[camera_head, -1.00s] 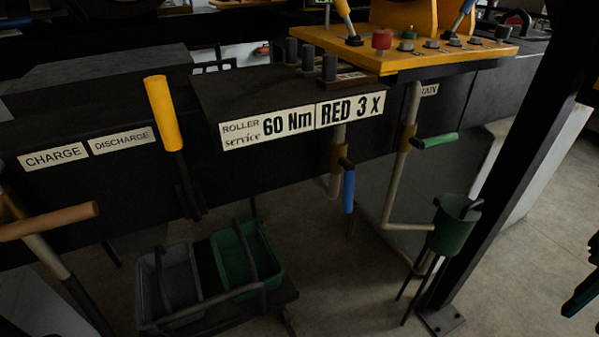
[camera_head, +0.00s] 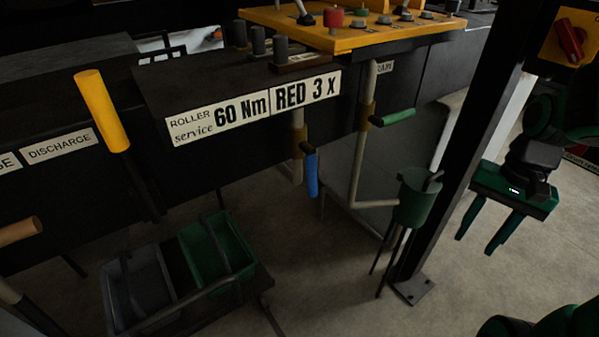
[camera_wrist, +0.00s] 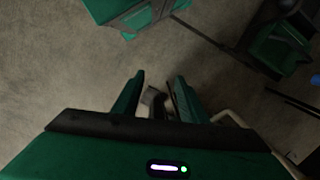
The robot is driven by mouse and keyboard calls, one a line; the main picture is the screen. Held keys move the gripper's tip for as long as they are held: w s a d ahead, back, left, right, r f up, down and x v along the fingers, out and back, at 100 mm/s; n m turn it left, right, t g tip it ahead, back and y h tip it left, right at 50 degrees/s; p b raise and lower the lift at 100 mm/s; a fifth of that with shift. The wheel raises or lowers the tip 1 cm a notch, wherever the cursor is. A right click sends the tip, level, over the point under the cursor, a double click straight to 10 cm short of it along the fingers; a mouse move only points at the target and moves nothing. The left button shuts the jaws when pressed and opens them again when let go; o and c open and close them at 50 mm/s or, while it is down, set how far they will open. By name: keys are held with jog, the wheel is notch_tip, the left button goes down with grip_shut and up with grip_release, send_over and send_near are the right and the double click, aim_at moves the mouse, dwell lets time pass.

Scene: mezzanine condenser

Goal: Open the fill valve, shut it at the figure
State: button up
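The blue-handled valve (camera_head: 311,174) hangs on a short pale pipe under the black machine body, its handle pointing down. The green-handled valve (camera_head: 397,118) sits on a longer pale pipe to its right, its handle sideways. A partly hidden label (camera_head: 385,67) ending in "AIN" is above that pipe. I read no "fill" label. My gripper (camera_head: 478,243) is on the right, beyond the black post, apart from both valves. Its two fingers are spread and empty; they also show apart in the wrist view (camera_wrist: 159,82).
A black post (camera_head: 468,150) stands between my gripper and the valves. A green cup (camera_head: 411,205) on a stand is beneath the green valve's pipe. A trolley with a grey tub (camera_head: 150,285) and green tub (camera_head: 205,250) stands lower left. A yellow lever (camera_head: 101,110) sticks up left.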

jog(key=w+a+f+m+y, duration=0.2)
jog(key=w+a+f+y, duration=0.1)
jog(key=w+a+f, duration=0.45)
jog(key=m+y, duration=0.8)
jog(key=y, duration=0.6)
send_near(310, 171)
jog(key=w+a+f, duration=0.1)
jog(key=a+f, duration=0.1)
jog(key=a, duration=1.1)
jog(key=shift+w+a+r, duration=0.1)
jog(key=shift+a, duration=0.05)
